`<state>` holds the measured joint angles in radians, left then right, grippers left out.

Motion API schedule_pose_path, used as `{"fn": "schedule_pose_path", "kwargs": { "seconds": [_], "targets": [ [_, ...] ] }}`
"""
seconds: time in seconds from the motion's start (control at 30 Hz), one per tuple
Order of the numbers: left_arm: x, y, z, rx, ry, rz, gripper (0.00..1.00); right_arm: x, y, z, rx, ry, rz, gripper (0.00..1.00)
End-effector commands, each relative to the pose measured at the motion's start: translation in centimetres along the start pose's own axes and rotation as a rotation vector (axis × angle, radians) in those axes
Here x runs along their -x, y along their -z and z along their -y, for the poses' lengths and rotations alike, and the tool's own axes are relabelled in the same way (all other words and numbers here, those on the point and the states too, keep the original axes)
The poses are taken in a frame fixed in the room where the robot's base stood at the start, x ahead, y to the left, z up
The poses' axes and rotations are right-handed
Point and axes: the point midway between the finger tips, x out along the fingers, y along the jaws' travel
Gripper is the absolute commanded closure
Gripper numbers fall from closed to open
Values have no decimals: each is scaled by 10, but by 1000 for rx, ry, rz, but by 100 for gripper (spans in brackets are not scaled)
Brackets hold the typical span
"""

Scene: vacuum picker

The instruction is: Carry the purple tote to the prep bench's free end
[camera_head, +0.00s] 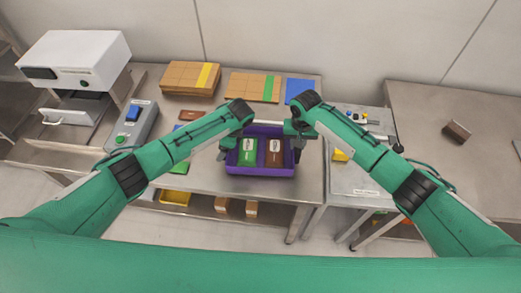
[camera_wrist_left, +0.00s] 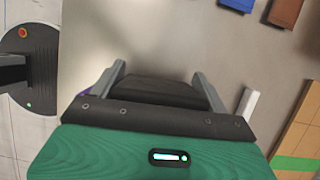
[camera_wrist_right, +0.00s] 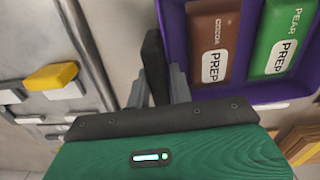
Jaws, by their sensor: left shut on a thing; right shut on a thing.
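The purple tote (camera_head: 260,172) is in front of me over the front part of the middle bench (camera_head: 190,185). It holds a green pear pouch (camera_head: 247,151) and a brown cocoa pouch (camera_head: 273,152). My left gripper (camera_head: 226,150) is shut at the tote's left side, and my right gripper (camera_head: 298,147) is shut at its right side. In the right wrist view the purple wall (camera_wrist_right: 173,25) shows beside the dark piece between my fingers. In the left wrist view the tote is nearly all hidden. I cannot tell whether its bottom touches the bench.
Cardboard boxes (camera_head: 190,79) and a blue sheet (camera_head: 299,90) lie along the bench's back. A white machine (camera_head: 75,58) and a grey control box (camera_head: 133,126) stand at left. A lower steel table stands right; the far-right table (camera_head: 430,110) is mostly clear, with a small brown block (camera_head: 457,131).

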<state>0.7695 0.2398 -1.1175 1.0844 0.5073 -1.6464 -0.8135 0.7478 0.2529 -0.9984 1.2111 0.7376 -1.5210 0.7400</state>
Motion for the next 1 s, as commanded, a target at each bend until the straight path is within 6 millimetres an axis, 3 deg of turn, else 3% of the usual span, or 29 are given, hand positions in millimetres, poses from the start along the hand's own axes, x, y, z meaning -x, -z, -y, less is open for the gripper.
{"fn": "schedule_pose_path", "kwargs": {
  "seconds": [0.1, 0.4, 1.0],
  "targets": [
    [14, -6, 0, -1, 1, 1, 56, 15, 1, -1, -1, -2, -1, 100],
    [34, -14, 0, -1, 0, 1, 56, 36, 1, -1, -1, -3, -1, 100],
    [35, -15, 0, -2, 0, 1, 56, 37, 1, -2, -1, -3, -1, 100]
  ]
}}
